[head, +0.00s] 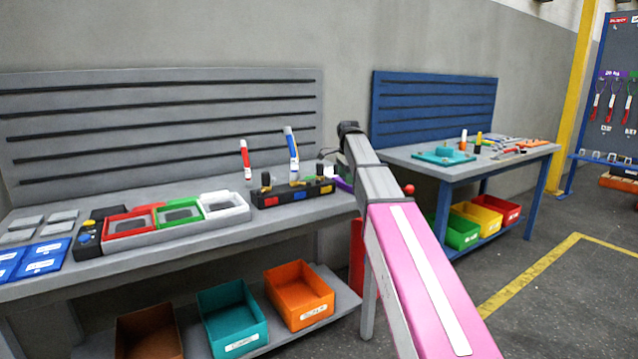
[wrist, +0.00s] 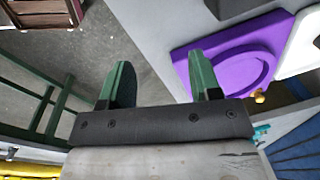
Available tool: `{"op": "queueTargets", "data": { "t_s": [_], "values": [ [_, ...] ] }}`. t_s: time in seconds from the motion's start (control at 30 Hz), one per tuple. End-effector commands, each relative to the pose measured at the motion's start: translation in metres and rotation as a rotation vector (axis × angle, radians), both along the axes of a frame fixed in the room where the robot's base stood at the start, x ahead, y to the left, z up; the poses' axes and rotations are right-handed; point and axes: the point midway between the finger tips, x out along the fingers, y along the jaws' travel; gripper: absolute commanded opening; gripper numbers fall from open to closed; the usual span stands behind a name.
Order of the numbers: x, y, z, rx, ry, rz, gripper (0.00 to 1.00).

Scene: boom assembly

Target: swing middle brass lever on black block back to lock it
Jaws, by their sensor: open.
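The black block (head: 293,193) stands on the grey bench at the right end, with blue, red and yellow patches on its front. Small brass parts (head: 266,180) show on its top; the middle lever is too small to make out clearly. The black block is not clearly seen there. In the head view my arm hides the gripper.
A purple tray (wrist: 225,62) with a round recess lies right of my fingers, a small brass knob (wrist: 260,97) at its edge. Red, green and white trays (head: 225,208) sit further left. A blue table (head: 460,165) stands right.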

Motion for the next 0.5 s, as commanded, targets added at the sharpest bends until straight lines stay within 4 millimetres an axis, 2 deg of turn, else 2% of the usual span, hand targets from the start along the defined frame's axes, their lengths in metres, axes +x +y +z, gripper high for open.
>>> {"op": "queueTargets", "data": {
  "t_s": [0.03,0.1,0.2,0.33,0.5],
  "values": [
    [0.007,0.03,0.02,0.004,0.014,-0.014,0.58],
    [0.007,0.062,0.041,0.006,0.038,-0.043,0.58],
    [0.004,0.101,0.066,0.006,0.067,-0.08,0.58],
    [-0.002,0.132,0.088,0.003,0.092,-0.114,0.58],
    [-0.006,0.144,0.092,0.0,0.103,-0.13,0.58]
  ]
}}
